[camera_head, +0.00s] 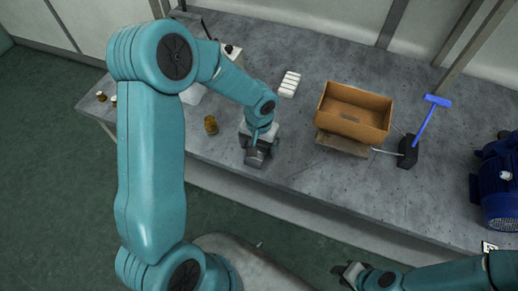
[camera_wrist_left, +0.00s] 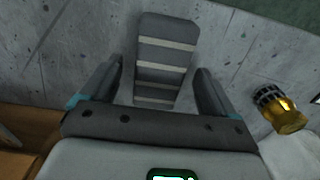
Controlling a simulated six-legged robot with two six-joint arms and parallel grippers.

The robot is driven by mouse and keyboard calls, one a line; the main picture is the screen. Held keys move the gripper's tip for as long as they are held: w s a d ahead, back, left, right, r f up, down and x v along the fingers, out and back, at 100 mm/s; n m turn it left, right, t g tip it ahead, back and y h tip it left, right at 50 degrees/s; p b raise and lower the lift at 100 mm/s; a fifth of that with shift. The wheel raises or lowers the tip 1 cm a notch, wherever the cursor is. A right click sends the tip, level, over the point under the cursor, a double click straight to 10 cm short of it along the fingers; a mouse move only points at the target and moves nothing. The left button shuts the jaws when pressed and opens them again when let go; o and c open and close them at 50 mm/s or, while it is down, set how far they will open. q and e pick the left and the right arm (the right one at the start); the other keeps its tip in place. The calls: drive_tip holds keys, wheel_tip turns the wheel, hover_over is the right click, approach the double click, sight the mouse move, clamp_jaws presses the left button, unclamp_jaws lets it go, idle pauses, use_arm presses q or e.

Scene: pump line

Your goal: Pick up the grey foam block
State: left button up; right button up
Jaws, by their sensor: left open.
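The grey foam block (camera_wrist_left: 166,42), dark grey with pale stripes across it, lies on the grey bench top. In the left wrist view it sits between the two fingers of my left gripper (camera_wrist_left: 160,75), with a gap visible on each side. My left gripper is open and does not grip the block. In the head view the left gripper (camera_head: 259,142) points down near the bench's front edge, and the block (camera_head: 255,158) is partly hidden under it. My right gripper (camera_head: 351,272) is low in the head view, off the bench's front; its jaw opening is unclear.
A brown open box (camera_head: 353,112) stands right of the left gripper. A white ribbed block (camera_head: 289,84) lies behind it. A blue-handled tool with a black head (camera_head: 408,150) and a blue motor (camera_head: 497,180) are further right.

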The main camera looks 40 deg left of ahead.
use_arm(q)
drive_tip(key=c, duration=1.1)
